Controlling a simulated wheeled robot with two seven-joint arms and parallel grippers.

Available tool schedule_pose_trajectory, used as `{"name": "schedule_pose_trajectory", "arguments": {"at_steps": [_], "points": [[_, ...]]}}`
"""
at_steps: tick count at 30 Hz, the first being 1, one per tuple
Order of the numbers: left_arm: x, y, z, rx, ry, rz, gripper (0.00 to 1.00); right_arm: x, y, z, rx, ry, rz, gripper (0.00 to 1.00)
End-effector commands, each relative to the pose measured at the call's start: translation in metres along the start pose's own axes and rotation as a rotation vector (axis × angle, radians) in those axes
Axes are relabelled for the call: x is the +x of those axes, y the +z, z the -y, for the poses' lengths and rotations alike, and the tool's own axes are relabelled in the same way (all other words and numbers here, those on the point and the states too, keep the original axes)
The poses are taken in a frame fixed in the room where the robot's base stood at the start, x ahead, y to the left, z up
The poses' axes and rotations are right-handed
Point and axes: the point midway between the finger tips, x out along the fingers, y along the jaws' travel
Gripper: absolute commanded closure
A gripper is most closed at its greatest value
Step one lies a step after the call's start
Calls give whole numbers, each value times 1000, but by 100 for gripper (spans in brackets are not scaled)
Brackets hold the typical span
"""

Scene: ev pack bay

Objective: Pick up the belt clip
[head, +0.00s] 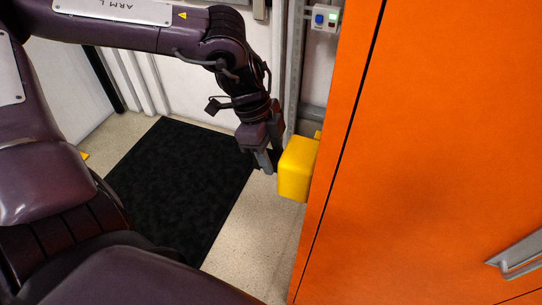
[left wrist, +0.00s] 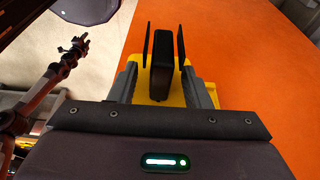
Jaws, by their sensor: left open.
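My left gripper (head: 268,160) points down beside a yellow box (head: 297,170) on the orange cabinet front. In the left wrist view the left gripper (left wrist: 164,45) is open, its dark fingertips on either side of a black block-like piece (left wrist: 161,72), which looks like the belt clip. Narrow gaps show between the piece and the tips. The yellow box (left wrist: 207,92) shows behind the fingers. In the head view the black piece is mostly hidden by the gripper and the box. My right gripper is not in view.
The orange cabinet (head: 440,130) fills the right side, with a metal handle (head: 517,257) at lower right. A black mat (head: 180,185) lies on the pale floor. A small switch box (head: 325,18) is on the wall post at the top.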

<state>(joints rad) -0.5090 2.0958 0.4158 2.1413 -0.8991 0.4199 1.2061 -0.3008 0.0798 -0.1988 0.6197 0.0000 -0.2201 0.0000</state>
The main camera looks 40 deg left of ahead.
Motion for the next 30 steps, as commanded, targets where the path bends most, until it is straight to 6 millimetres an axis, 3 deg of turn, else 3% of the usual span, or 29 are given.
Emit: {"name": "schedule_pose_trajectory", "arguments": {"at_steps": [4, 12, 22, 30], "points": [[14, 0, 0, 0, 1, 1, 56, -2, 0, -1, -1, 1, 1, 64], [16, 0, 0, 1, -2, -1, 56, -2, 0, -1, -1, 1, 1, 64], [16, 0, 0, 1, -2, -1, 98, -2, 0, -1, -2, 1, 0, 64], [16, 0, 0, 1, -2, -1, 100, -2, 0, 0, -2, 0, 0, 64]]}}
